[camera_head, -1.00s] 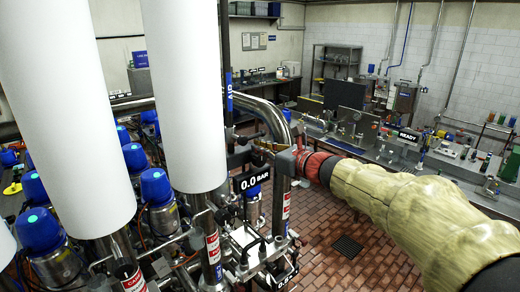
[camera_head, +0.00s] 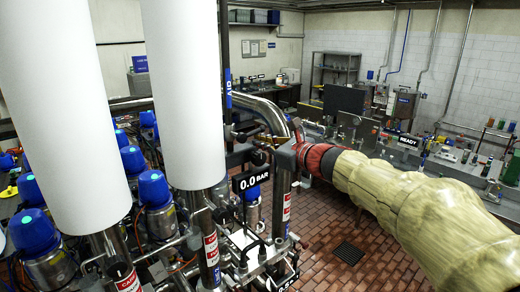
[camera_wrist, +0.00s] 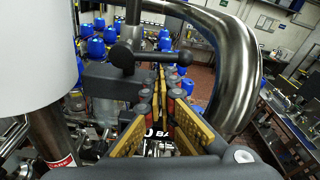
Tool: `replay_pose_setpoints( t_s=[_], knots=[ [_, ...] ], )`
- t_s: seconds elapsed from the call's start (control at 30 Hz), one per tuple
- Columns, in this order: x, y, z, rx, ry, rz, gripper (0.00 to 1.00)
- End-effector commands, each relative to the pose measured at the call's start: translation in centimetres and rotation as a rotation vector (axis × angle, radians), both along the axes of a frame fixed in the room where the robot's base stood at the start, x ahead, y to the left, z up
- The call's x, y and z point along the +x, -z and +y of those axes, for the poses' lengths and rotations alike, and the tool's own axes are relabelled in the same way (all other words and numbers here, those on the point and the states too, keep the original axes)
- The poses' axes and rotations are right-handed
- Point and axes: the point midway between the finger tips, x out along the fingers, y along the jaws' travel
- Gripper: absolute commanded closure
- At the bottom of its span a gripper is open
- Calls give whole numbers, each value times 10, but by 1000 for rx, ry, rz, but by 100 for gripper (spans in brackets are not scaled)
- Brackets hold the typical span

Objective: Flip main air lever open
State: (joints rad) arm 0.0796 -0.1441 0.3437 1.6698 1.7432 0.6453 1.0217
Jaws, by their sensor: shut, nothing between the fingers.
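A black lever with a round knob (camera_wrist: 122,55) stands out beside a vertical rod in the wrist view, at the upper left of my fingers. I take it to be the main air lever; in the head view this spot is small and cluttered. Contact between the fingers and the lever cannot be told. In the head view my gripper (camera_head: 262,150) is near the pipes, left of my red wrist, and partly hard to make out.
A thick bent steel pipe (camera_wrist: 232,60) curves close on the right of my fingers. White cylinders (camera_head: 182,90) and blue-capped valves (camera_head: 153,188) crowd the left. A "0.0 BAR" display (camera_head: 251,180) hangs below my gripper.

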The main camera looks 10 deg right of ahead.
Motion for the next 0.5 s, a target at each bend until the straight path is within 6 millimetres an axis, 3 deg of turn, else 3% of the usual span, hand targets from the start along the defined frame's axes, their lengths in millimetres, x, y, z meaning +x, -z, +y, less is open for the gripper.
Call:
replay_pose_setpoints(
  t_s=[0.5],
  knots=[
    [2, -18, -3, -352, 0, -243, 100]
  ],
)
